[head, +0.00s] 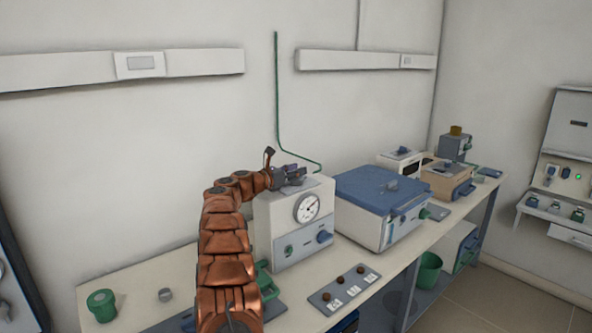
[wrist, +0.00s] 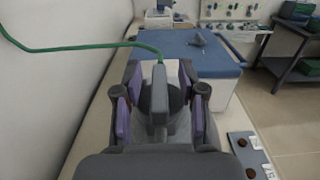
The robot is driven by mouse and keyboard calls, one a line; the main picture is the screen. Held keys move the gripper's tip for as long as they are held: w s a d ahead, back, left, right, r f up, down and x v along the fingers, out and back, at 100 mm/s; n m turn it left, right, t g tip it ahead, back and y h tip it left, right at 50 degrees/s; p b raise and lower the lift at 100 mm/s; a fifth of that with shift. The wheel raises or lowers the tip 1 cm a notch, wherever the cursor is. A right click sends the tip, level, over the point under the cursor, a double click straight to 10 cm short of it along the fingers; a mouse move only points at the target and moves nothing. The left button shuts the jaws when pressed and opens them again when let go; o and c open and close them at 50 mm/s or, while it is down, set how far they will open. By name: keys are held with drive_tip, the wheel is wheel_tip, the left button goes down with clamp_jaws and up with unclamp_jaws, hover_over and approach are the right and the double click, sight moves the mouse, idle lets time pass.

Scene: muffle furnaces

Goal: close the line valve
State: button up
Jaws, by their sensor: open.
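The line valve's grey handle (wrist: 158,98) shows in the wrist view between the two fingers of my gripper (wrist: 159,92), a raised bar pointing away along the view. The fingers have purple pads and stand open on either side of it; I cannot tell whether they touch it. In the head view my gripper (head: 289,174) is at the top of a white unit (head: 262,222) with a round gauge (head: 307,208), and it hides much of the valve there.
A blue-lidded furnace (head: 380,188) stands just right of the gauge unit. A tray with several brown pieces (head: 343,288) lies in front. A green cup-like object (head: 101,304) stands at the bench's left end. The wall behind my gripper is close.

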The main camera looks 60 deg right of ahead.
clamp_jaws()
